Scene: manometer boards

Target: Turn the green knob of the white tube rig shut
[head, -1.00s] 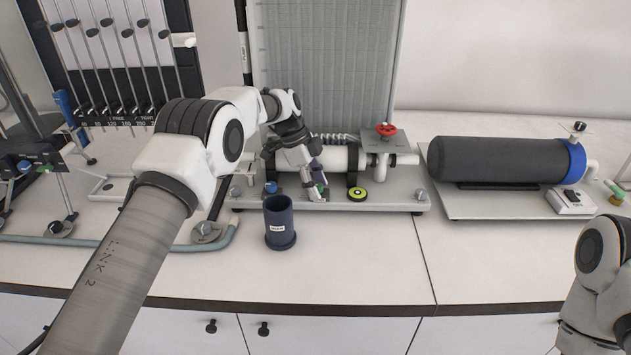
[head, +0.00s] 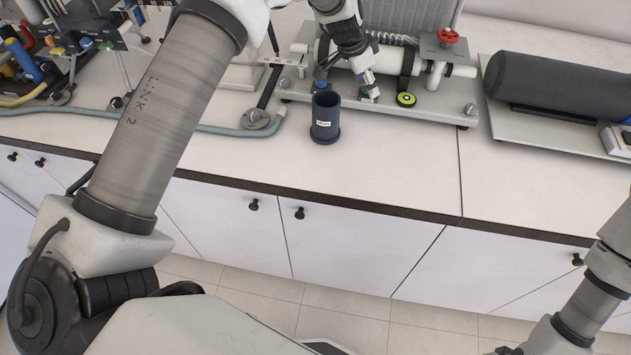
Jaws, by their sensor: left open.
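The white tube rig (head: 440,106) stands on the bench at the upper middle of the head view, with a white horizontal tube and a red handwheel (head: 448,36) on top. A small green knob (head: 369,93) shows low on its front, partly hidden by my fingers. My left gripper (head: 368,90) comes down from above, open, with its fingertips at the green knob. I cannot tell whether they touch it. My right arm shows at the lower right; its gripper is out of the picture.
A yellow-green disc (head: 405,99) and a blue knob (head: 321,86) flank the green knob. A dark cylinder (head: 555,85) lies on a plate at right. The bench front is clear.

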